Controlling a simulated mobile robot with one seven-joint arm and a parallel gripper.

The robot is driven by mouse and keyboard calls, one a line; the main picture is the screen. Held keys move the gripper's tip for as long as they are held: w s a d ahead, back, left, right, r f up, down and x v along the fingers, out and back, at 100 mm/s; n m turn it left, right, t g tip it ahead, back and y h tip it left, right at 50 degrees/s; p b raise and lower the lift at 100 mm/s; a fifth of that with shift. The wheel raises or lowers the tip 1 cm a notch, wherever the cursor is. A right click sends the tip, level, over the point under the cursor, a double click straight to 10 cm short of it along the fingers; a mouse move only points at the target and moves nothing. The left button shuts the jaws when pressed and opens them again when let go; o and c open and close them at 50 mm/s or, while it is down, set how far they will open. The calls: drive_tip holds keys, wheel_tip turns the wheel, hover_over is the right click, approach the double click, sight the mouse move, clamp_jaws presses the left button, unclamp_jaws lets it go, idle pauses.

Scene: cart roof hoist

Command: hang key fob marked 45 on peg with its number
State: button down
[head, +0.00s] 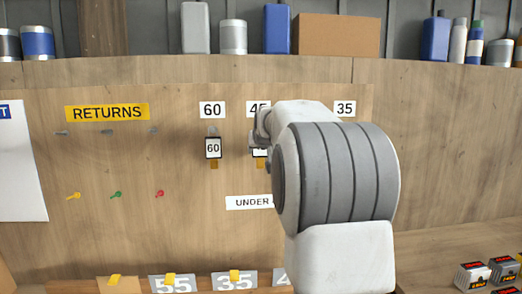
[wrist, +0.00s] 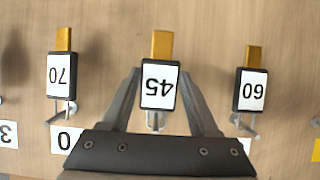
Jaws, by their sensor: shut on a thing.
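The key fob marked 45 (wrist: 159,84) is between the two fingertips of my gripper (wrist: 160,80), which is shut on it. It appears upside down in the wrist view, with a brass tag at its end. A metal peg or ring (wrist: 155,120) shows at its other end; I cannot tell whether the fob's ring is around the peg. In the head view my gripper (head: 262,132) is at the board just below the 45 label (head: 257,108), which my wrist partly covers. Only part of the fob (head: 260,152) shows there.
A fob marked 60 (head: 213,148) hangs on the peg under the 60 label (head: 212,110), close beside my gripper. A fob marked 70 (wrist: 61,75) hangs on the other side.

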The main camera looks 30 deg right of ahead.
drive_tip(key=shift+c, duration=0.3)
unclamp_jaws()
